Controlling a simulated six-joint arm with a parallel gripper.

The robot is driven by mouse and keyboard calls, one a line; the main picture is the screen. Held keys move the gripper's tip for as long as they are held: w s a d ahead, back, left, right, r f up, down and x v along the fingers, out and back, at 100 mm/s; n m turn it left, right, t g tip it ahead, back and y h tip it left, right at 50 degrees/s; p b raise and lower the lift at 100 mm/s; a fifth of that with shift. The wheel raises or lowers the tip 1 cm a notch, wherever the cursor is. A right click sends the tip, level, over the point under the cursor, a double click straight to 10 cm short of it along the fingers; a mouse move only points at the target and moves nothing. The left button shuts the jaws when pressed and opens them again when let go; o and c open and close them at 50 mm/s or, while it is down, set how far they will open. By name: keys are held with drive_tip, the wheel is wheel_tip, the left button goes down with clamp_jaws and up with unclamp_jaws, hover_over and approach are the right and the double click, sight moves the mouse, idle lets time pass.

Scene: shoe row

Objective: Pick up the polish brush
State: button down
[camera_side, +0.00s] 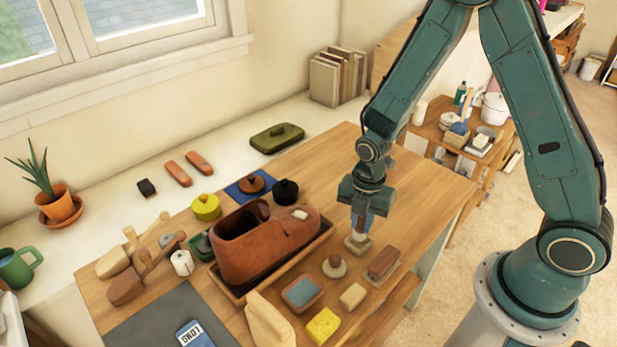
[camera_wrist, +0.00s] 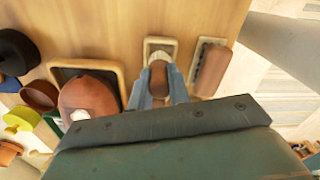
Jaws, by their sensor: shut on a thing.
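My gripper (camera_side: 362,222) points straight down near the right side of the wooden table. Its blue fingers are closed around a small brown-topped piece, which I take to be the polish brush (camera_wrist: 158,78). In the wrist view the gripper (camera_wrist: 159,92) has one finger on each side of the brown part. Directly below, a small pale square holder (camera_side: 357,247) stands on the table; it also shows in the wrist view (camera_wrist: 148,47) with a grey inside. I cannot tell whether the brush still touches the holder. The fingers hide most of the brush in the side view.
A brown block brush (camera_side: 383,263) lies close on the right, and a round knobbed piece (camera_side: 334,266) in front. A large brown shoe (camera_side: 262,245) stands in a wooden tray (camera_side: 325,232) on the left. The table behind the gripper is clear.

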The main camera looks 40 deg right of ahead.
wheel_tip(320, 180, up, 17)
idle(0.5)
idle(0.4)
drive_tip(key=c, duration=2.1)
unclamp_jaws()
clamp_jaws()
drive_tip(key=shift+w, duration=0.1)
